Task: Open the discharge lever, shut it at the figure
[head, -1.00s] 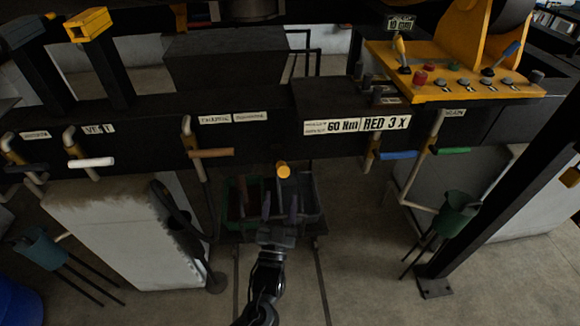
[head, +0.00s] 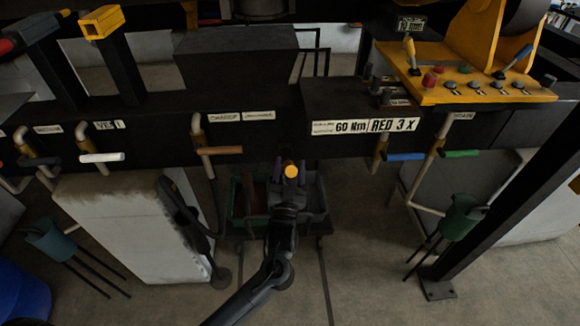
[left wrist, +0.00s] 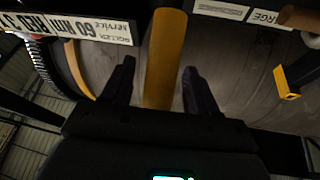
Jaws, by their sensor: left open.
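My left gripper (head: 291,166) is open, with one finger on each side of the bar. In the left wrist view, gaps show between the bar and both fingers (left wrist: 160,75). The lever's pivot is hidden. My right gripper is not in view. I cannot tell from a label which lever is the discharge lever.
Other levers hang from the beam: white (head: 102,157), brown (head: 221,150), blue (head: 405,156) and green (head: 461,153). A dark bin (head: 318,200) stands below my gripper. A yellow control panel (head: 455,90) is at upper right.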

